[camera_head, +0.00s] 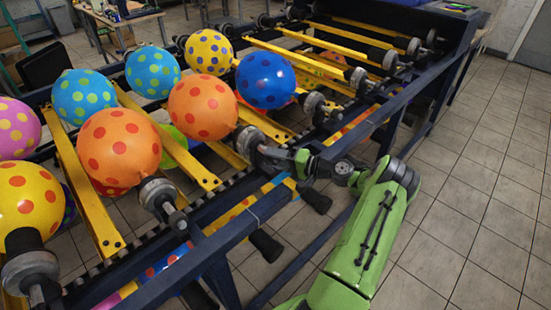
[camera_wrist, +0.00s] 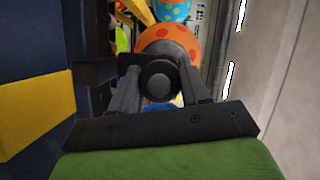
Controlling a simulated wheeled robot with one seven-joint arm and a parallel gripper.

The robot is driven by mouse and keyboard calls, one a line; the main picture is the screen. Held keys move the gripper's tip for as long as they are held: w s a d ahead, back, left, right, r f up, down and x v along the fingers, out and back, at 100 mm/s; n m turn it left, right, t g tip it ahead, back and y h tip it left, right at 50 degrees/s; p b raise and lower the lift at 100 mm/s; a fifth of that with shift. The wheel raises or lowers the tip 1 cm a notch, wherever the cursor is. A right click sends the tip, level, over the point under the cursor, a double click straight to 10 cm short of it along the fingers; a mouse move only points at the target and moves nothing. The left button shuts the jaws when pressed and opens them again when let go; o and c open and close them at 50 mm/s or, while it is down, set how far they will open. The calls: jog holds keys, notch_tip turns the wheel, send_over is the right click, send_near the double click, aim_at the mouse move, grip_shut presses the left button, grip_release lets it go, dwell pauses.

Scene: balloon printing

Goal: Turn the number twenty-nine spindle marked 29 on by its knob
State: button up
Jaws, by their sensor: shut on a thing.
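My gripper (camera_head: 303,163) reaches from the right to a spindle (camera_head: 250,143) at the middle of the rack's near side. In the wrist view my gripper (camera_wrist: 158,76) has one finger on each side of a round dark knob (camera_wrist: 158,82) and is shut on it. The knob is mostly hidden by the fingers in the head view. An orange balloon with red dots (camera_head: 203,107) sits beyond this spindle; an orange dotted balloon (camera_wrist: 168,42) also shows beyond the knob in the wrist view. I cannot read a number 29 in either view.
Another spindle (camera_head: 160,196) stands to the left with a larger orange balloon (camera_head: 120,147). A dark rail (camera_head: 395,105) runs along the rack. The tiled floor (camera_head: 470,210) at right is clear.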

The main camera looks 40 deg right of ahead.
dwell(0.4)
jog(key=o, duration=1)
jog(key=shift+o, duration=0.2)
jog(key=v, duration=1.5)
jog(key=shift+s+p, duration=0.4)
jog(key=shift+p, duration=0.05)
jog(key=shift+d, duration=0.15)
